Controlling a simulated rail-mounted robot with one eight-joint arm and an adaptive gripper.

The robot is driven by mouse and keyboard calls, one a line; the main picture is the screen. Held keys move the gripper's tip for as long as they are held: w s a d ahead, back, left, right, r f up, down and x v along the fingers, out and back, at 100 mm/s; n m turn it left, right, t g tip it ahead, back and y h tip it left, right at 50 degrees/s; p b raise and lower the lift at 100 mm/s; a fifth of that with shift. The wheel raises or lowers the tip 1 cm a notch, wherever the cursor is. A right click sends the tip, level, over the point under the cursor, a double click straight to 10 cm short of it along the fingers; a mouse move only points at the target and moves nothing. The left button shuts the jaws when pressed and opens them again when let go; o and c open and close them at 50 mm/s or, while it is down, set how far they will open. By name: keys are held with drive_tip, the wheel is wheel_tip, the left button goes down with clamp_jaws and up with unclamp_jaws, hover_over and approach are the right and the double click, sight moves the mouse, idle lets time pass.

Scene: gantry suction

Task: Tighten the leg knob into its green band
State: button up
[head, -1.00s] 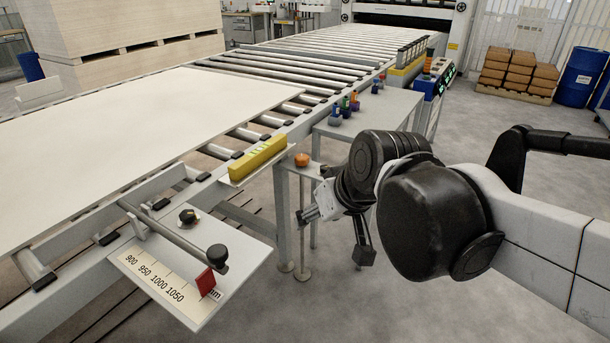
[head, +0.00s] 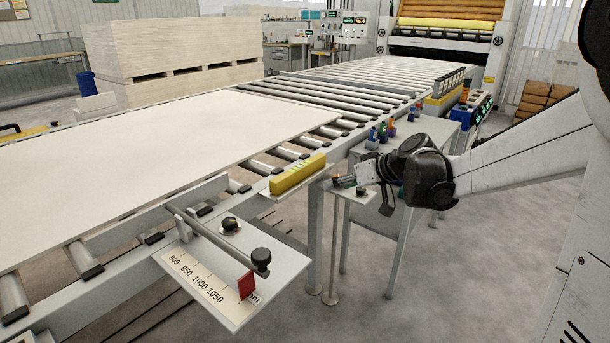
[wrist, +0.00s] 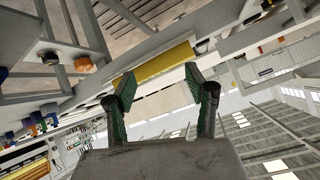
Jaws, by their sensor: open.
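My gripper (wrist: 160,80) is open and empty in the wrist view, its two dark green-grey fingers apart. A yellow bar (wrist: 156,66) lies beyond the fingertips there; it also shows on the conveyor edge in the head view (head: 298,175). In the head view my gripper (head: 339,182) points left, close to the small stand beside the bar. I cannot tell which part is the leg knob. No green band can be made out.
A scale plate (head: 215,285) with a black dial (head: 230,224), a ball-ended lever (head: 261,255) and a red marker (head: 246,285) juts out at the front. A white board (head: 130,150) lies on the rollers. A side table (head: 420,135) holds several coloured items. Floor in front is clear.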

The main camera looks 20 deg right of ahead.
drive_tip(key=w+d+f+n+t+y+b, duration=0.1)
drive_tip(key=w+d+f+t, duration=0.1)
drive_tip(key=w+d+f, duration=0.3)
drive_tip(key=w+d+f+t+y, duration=0.1)
drive_tip(key=w+d+f, duration=0.25)
drive_tip(key=d, duration=0.35)
drive_tip(key=n+t+y+b, duration=0.1)
drive_tip(key=n+t+b, duration=0.1)
drive_tip(key=t, duration=0.2)
approach(365, 191)
drive_tip(key=b+x, duration=0.3)
drive_tip(key=x, duration=0.8)
drive_tip(key=shift+w+a, duration=0.1)
drive_tip(key=shift+w, duration=0.25)
drive_tip(key=shift+c, duration=0.5)
drive_tip(key=shift+h, duration=0.3)
drive_tip(key=c, duration=1.1)
